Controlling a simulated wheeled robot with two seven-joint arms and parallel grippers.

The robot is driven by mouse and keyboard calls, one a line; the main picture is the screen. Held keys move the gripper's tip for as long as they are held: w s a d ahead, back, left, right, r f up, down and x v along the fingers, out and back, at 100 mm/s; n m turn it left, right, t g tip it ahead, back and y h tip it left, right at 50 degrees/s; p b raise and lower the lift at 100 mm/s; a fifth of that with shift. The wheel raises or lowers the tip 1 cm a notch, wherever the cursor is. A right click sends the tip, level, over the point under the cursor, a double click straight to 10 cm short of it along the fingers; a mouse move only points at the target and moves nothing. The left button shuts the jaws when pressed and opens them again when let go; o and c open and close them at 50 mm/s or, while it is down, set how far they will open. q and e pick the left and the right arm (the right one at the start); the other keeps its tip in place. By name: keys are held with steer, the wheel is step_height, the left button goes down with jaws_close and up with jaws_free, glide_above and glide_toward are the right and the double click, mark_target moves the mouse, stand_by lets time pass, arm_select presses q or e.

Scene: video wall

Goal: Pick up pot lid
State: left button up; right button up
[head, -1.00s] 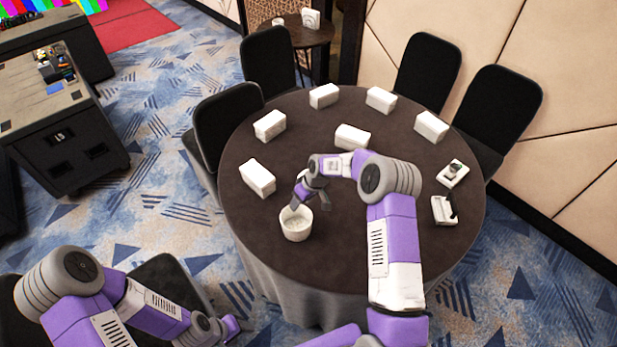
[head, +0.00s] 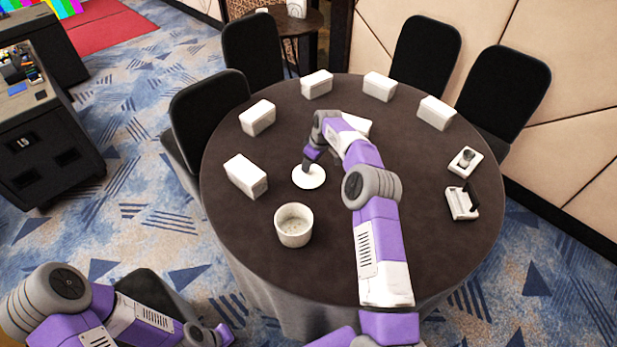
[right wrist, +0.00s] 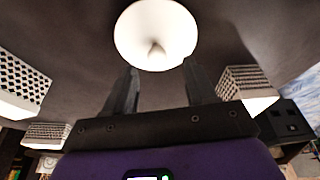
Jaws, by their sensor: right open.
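The white round pot lid (head: 309,178) lies on the dark table, behind the pot. In the right wrist view the lid (right wrist: 155,38) shows its small central knob, just beyond the fingertips. My right gripper (head: 307,168) is over the lid in the head view and partly covers it. In the right wrist view my right gripper (right wrist: 160,68) is open, with nothing between its fingers. The white pot (head: 294,226) stands uncovered nearer the front. My left gripper (head: 222,335) hangs low at the bottom, away from the table; its finger opening is unclear.
The round table (head: 270,275) carries several white boxes, including one (head: 246,175) left of the lid. Two small devices, one of them (head: 461,202) at the right edge, also stand there. Black chairs (head: 207,112) surround the table. Its front left is clear.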

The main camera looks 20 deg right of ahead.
steer(key=x, duration=0.4)
steer(key=shift+d+b, duration=0.2)
steer(key=shift+b, duration=0.1)
jaws_close()
